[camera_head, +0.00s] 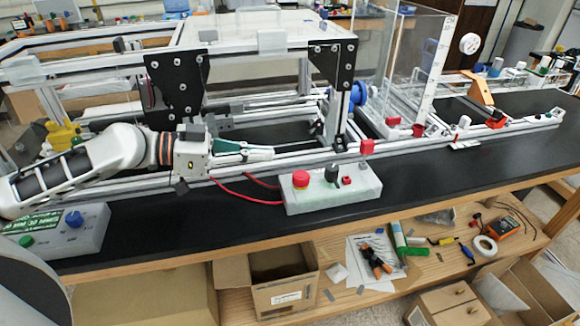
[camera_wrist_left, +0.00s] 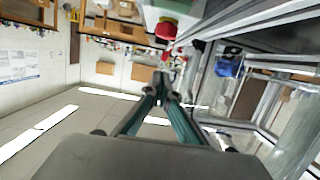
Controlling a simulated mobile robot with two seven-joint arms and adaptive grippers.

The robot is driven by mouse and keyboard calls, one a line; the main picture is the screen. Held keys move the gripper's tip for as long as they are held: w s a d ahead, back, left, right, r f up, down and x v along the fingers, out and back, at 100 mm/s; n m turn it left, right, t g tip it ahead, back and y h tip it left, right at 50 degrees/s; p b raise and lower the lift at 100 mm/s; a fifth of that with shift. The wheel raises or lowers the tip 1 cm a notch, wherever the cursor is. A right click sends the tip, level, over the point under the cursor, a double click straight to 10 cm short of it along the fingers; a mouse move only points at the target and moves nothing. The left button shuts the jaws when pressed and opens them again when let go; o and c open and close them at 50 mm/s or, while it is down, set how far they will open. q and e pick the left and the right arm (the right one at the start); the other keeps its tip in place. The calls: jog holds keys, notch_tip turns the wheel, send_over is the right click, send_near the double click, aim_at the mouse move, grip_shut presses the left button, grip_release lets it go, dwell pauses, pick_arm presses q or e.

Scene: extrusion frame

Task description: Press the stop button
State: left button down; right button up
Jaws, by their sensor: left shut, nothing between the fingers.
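The red mushroom-shaped stop button (camera_head: 301,179) sits on the left part of a white control box (camera_head: 335,196) at the front of the black bench. The box also carries a dark knob and a smaller red button. My left gripper (camera_head: 270,153) is shut and empty, pointing right, behind and to the left of the stop button and apart from it. In the left wrist view, the shut fingertips (camera_wrist_left: 162,88) show at the centre, and a red button (camera_wrist_left: 166,29) on a pale box shows above them. My right gripper is not in view.
The aluminium extrusion frame (camera_head: 305,72) rises around and behind my left arm. Red cables (camera_head: 236,193) run left of the control box. Another box with a blue knob (camera_head: 74,219) stands at the front left. The black bench top (camera_head: 440,175) is clear right of the control box.

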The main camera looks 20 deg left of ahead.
aim_at(301, 180)
pick_arm(q)
jog(key=w+d+f, duration=0.1)
jog(key=w+d+f+p, duration=0.1)
jog(key=d+f, duration=0.1)
jog(key=w+d+f+p, duration=0.1)
jog(key=d, duration=0.1)
jog(key=shift+w+d+f, duration=0.2)
jog(key=shift+w+f, duration=0.05)
jog(key=shift+w, duration=0.05)
jog(key=shift+f, duration=0.55)
